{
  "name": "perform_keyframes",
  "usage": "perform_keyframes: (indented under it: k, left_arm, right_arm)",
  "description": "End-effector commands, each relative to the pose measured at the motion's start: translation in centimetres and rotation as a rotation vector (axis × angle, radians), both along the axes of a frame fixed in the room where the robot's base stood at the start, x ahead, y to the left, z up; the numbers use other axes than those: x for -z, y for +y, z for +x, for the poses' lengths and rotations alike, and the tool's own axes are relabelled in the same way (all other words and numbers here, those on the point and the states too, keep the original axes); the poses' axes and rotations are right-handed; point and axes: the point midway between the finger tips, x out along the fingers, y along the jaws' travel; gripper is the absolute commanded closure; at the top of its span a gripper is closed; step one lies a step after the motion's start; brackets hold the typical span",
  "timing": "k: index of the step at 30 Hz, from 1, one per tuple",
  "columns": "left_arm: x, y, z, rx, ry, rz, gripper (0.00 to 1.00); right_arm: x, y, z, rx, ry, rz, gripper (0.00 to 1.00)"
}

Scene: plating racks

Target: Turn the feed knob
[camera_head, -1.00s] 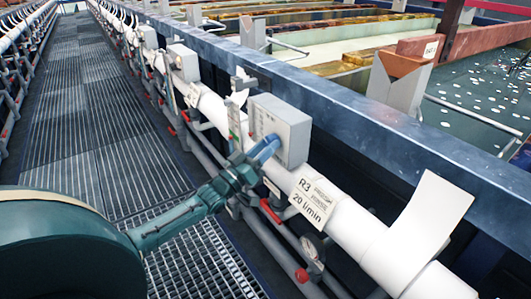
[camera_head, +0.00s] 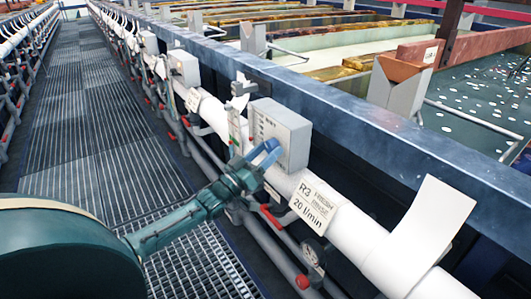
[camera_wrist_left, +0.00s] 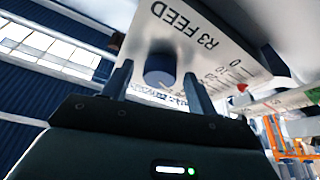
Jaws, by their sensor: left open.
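The feed knob (camera_wrist_left: 160,70) is a dark blue round knob on the face of a pale box marked R3 FEED (camera_wrist_left: 200,30), which has a printed scale. In the head view this grey box (camera_head: 281,133) sits above the white pipe, and the knob cannot be made out behind my fingers. My left gripper (camera_head: 264,152) is at the box's face. In the left wrist view its two fingers stand open on either side of the knob, with a gap visible; I cannot tell whether either touches it. My right gripper is not in view.
A white pipe (camera_head: 346,229) runs below the box, with an R3 20 l/min label (camera_head: 314,204) and red-handled valves (camera_head: 270,217). A long blue-grey tank rim (camera_head: 350,125) lies behind. Another grey box (camera_head: 184,67) stands farther along. The grated walkway (camera_head: 90,130) is clear.

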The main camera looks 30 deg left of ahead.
Motion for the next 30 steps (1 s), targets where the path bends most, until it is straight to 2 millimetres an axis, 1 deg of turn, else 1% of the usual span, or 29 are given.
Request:
perform_keyframes:
  k: [6,10,14,21,24,27,30]
  left_arm:
    - [0.1,0.1,-0.2,0.0,0.0,-0.001,0.42]
    - [0.7,0.3,-1.3,0.0,0.004,-0.001,0.42]
    - [1.6,1.0,-3.6,0.001,0.006,0.0,0.42]
    - [3.5,2.2,-8.3,0.0,0.005,0.0,0.42]
    - [4.0,2.7,-9.9,0.0,0.003,0.001,0.42]
    - [4.5,3.0,-11.0,0.0,0.002,0.0,0.42]
    - [4.7,3.2,-11.6,-0.001,0.001,0.0,0.42]
  right_arm:
    - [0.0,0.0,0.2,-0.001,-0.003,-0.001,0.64]
    - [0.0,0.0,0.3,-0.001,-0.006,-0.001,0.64]
    - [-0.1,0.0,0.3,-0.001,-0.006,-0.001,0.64]
    - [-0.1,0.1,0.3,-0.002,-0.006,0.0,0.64]
    - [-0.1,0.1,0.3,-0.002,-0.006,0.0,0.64]
    - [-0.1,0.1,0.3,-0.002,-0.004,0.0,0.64]
    - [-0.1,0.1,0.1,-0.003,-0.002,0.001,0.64]
